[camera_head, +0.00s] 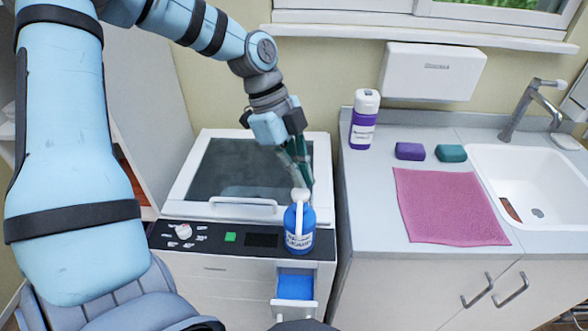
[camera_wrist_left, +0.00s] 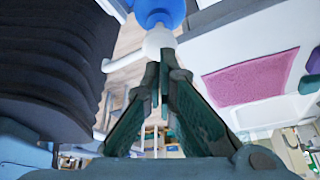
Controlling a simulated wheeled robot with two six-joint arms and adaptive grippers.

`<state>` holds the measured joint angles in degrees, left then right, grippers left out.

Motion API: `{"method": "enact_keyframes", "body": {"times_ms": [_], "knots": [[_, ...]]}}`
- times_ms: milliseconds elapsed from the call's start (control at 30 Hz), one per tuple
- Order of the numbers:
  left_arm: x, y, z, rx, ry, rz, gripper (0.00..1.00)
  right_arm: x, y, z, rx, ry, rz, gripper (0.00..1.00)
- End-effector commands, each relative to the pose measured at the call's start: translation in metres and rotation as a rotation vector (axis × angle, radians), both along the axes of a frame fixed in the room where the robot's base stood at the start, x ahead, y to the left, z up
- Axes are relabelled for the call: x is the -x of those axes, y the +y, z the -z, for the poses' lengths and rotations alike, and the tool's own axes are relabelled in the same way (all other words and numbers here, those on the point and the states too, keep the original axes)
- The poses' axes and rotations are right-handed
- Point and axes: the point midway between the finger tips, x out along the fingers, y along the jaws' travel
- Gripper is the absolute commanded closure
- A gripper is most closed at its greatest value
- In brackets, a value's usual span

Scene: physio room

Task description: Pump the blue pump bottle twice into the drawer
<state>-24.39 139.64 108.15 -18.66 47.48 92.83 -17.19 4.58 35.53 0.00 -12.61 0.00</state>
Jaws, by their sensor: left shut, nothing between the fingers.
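The blue pump bottle (camera_head: 299,228) has a white pump head and a white label. It stands upright at the front edge of the white machine's dark control panel, above the drawer (camera_head: 312,305). The drawer is pulled out and shows a blue inside. My left gripper (camera_head: 304,184) is shut and empty, its fingertips right at the pump head from behind and above. In the left wrist view the closed fingertips (camera_wrist_left: 163,68) meet the white pump head (camera_wrist_left: 158,42), with its spout reaching left; whether they press it I cannot tell. My right gripper is not in view.
The machine's glass lid (camera_head: 215,170) with a handle lies behind the bottle. On the counter to the right are a purple-and-white bottle (camera_head: 363,120), a purple block (camera_head: 410,151), a teal block (camera_head: 451,153), a pink towel (camera_head: 450,207) and a sink (camera_head: 530,185).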

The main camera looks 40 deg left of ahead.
Motion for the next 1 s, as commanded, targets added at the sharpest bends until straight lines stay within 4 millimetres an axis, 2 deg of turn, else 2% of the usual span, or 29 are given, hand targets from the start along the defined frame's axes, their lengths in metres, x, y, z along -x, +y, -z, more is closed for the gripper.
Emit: {"method": "enact_keyframes", "body": {"times_ms": [867, 1000], "knots": [[0.0, 0.0, 0.029, 0.0, 0.001, 0.0, 1.0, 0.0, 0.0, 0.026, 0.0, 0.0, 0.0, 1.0], [0.0, 0.0, 0.028, 0.0, 0.002, 0.001, 1.0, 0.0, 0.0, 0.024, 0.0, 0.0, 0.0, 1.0]]}}
